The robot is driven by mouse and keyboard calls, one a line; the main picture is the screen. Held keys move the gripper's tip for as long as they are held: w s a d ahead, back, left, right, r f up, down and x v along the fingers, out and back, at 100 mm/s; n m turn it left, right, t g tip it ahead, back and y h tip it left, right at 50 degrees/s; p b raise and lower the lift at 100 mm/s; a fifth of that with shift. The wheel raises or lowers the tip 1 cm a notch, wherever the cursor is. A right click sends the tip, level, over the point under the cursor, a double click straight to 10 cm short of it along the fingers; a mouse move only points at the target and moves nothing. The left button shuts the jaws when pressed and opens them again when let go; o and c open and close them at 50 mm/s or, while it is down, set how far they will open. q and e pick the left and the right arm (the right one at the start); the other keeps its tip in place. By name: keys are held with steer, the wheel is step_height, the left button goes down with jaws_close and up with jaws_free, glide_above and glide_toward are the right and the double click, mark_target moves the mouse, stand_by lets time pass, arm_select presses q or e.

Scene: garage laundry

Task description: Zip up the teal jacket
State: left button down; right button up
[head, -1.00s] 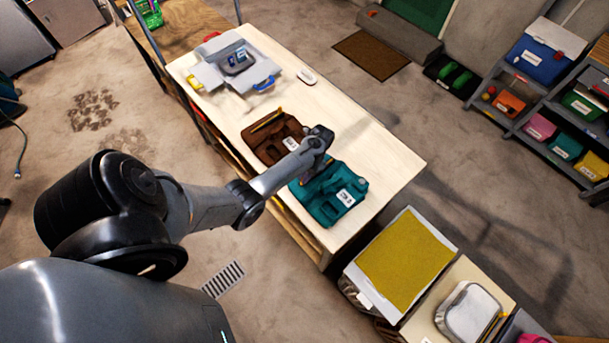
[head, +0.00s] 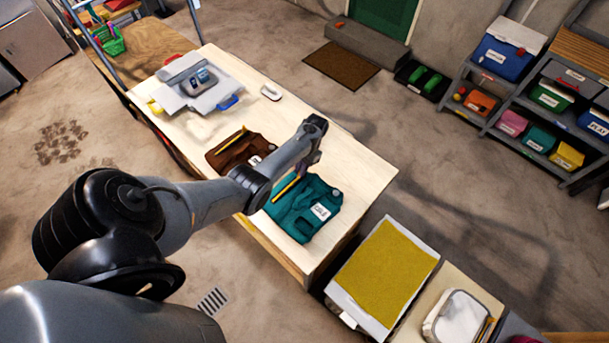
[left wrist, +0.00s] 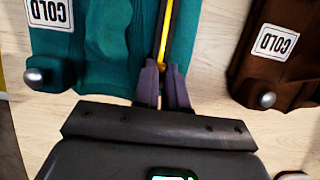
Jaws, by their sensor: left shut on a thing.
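The teal jacket (head: 300,222) lies flat on the pale table, with a white label on it. A yellow zipper strip (head: 287,187) shows on its far left part. In the left wrist view the jacket (left wrist: 105,45) fills the upper left, and the yellow strip (left wrist: 166,38) runs down to my fingertips. My left gripper (head: 308,172) is at the jacket's far edge. It shows close up in the left wrist view (left wrist: 161,72), its fingers shut at the strip's end, around what looks like the zipper pull. The fingers hide most of the pull. My right gripper is not in view.
A brown jacket (head: 226,158) with its own yellow strip lies just left of the teal one. A grey garment (head: 178,98) and a white rounded object (head: 271,92) lie farther back. A yellow-topped box (head: 384,275) stands beside the table's near right end.

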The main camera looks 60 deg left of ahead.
arm_select(q)
steer(key=shift+s, duration=0.1)
steer(key=c, duration=1.2)
jaws_free()
steer(key=shift+o, duration=0.2)
steer(key=p+v, duration=0.5)
steer(key=v, duration=0.5)
steer(key=shift+r, duration=0.35)
steer(key=shift+o, duration=0.4)
